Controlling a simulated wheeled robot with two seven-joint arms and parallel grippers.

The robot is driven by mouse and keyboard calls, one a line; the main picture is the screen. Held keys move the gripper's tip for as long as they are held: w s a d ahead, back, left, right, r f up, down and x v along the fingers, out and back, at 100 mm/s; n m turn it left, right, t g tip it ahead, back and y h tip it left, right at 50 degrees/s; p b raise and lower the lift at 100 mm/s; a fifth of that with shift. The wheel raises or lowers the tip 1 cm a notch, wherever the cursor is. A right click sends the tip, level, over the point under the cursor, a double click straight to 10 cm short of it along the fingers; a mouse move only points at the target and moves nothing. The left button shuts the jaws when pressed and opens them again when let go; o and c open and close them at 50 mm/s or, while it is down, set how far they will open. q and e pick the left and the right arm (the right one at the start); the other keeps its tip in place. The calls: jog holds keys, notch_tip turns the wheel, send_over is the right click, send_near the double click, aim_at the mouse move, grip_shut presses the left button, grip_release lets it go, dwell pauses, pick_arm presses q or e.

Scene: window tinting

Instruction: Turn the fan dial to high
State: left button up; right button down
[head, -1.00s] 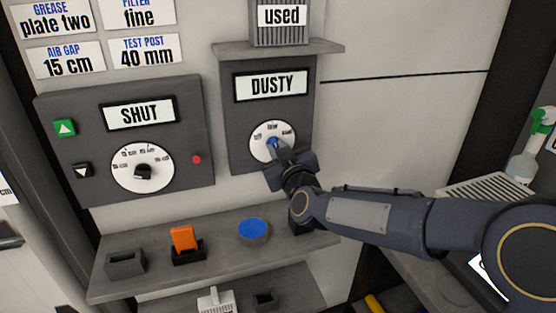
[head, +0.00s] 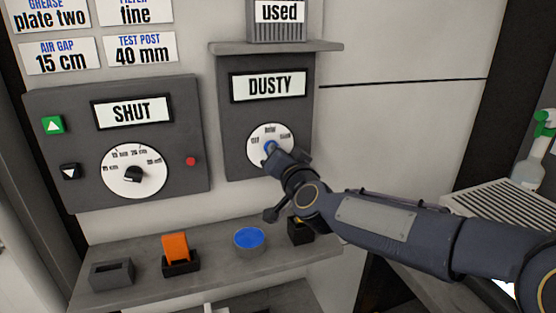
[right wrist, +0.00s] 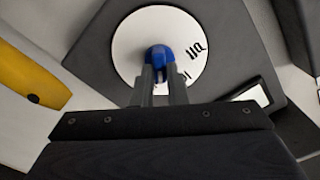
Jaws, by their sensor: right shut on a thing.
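The fan dial (head: 257,133) is a white disc with small printed marks, on a dark panel (head: 235,160) whose display reads DUSTY. Its blue knob (head: 269,146) sits at the disc's middle and is partly hidden by my right gripper (head: 272,151). In the right wrist view the two fingers of my right gripper (right wrist: 160,76) are shut on the blue knob (right wrist: 159,56), in front of the white disc (right wrist: 130,45). Which mark the knob points to is hard to tell. My left gripper is not in view.
Another panel (head: 92,180) reading SHUT, with a dial (head: 118,180) and buttons, is to the left. A shelf (head: 210,268) below holds a blue round piece (head: 249,237) and an orange piece (head: 176,247) in a dark holder. A ledge (head: 230,47) juts out above the DUSTY panel.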

jog(key=shift+f+m+b, duration=0.15)
jog(key=shift+m+b, duration=0.7)
jog(key=shift+m, duration=1.45)
jog(key=c, duration=1.4)
grip_release()
jog(key=shift+c, duration=0.2)
jog(key=v, duration=0.7)
jog(key=shift+s+d, duration=0.15)
jog(key=shift+s, duration=0.2)
